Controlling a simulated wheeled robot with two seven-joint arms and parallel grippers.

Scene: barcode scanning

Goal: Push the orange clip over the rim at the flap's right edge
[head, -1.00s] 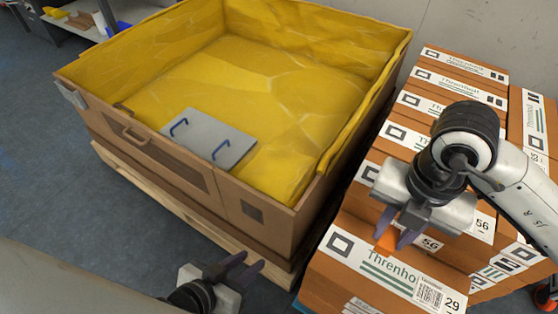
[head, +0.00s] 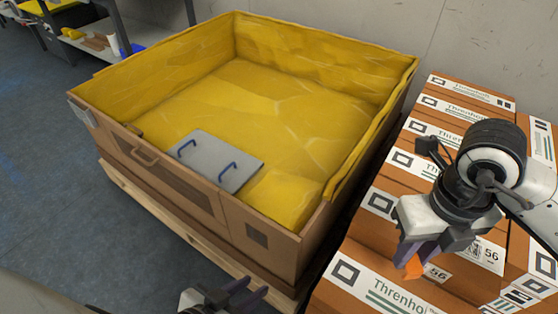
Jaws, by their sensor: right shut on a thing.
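The orange clip (head: 413,268) is between the fingertips of my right gripper (head: 411,258), which is shut on it. The gripper holds it above the brown cartons at the right, to the right of the crate. The flap (head: 165,175) is the handled panel in the front wall of the large brown crate (head: 285,250). My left gripper (head: 238,295) is at the bottom edge, in front of the crate. Its fingers stand apart with nothing visible between them.
A grey plate (head: 220,165) with two blue handles lies inside the crate on the liner. A wooden pallet (head: 190,240) is under the crate. Stacked cartons (head: 385,290) stand close along its right side. Floor (head: 40,180) is clear at the left. A shelf (head: 120,45) stands behind.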

